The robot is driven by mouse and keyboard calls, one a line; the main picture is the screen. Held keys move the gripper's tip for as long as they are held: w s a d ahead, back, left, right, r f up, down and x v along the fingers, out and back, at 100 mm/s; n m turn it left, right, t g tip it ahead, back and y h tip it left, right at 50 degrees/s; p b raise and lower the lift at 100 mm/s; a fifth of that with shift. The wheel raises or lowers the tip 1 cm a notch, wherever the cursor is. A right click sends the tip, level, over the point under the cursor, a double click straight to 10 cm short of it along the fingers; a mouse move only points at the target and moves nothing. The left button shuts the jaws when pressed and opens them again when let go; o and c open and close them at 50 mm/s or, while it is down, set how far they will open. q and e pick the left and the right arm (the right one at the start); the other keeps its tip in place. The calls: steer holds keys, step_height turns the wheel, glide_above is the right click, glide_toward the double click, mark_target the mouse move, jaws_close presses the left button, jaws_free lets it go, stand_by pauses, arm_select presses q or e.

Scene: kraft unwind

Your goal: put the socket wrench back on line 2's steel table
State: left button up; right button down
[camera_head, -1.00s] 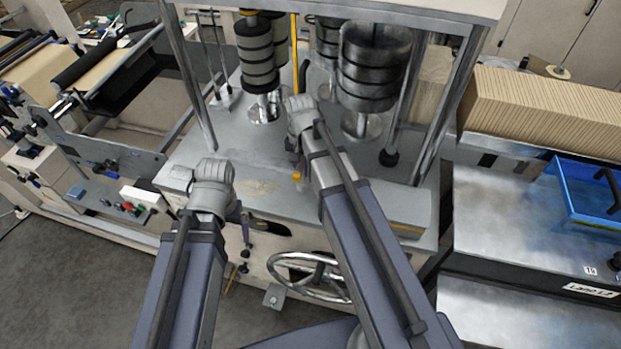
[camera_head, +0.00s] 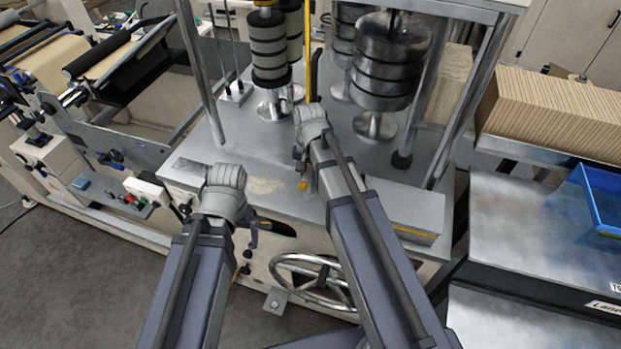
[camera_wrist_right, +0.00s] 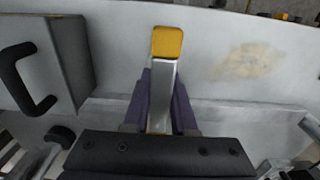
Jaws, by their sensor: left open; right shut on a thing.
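My right gripper (camera_head: 302,160) is over the grey steel deck of the middle machine. In the right wrist view its dark purple fingers (camera_wrist_right: 161,105) are shut on a straight steel bar with a yellow end, which I take for the socket wrench (camera_wrist_right: 166,44). In the head view only its yellow tip (camera_head: 303,186) shows clearly; the wrist hides most of the rest. My left gripper (camera_head: 246,226) is open at the deck's front edge, its fingers mostly hidden by its wrist.
Dark ringed cylinders (camera_head: 388,62) and a striped spindle (camera_head: 269,48) stand behind my right gripper. A machine post (camera_head: 470,90) rises between deck and right table. A handwheel (camera_head: 312,280) sits below.

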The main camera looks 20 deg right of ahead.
steer(key=shift+a+f, duration=0.1)
steer(key=shift+f, duration=0.05)
steer(key=c, duration=1)
jaws_free()
steer(key=shift+o, duration=1.4)
step_height(320, 180, up, 12)
steer(key=p, duration=1.2)
steer(key=shift+r, duration=0.2)
steer(key=s+a+n+h, duration=0.1)
steer(key=s+a+n, duration=0.9)
steer(key=s, duration=0.4)
steer(key=shift+s+n, duration=0.2)
steer(key=shift+n, duration=0.1)
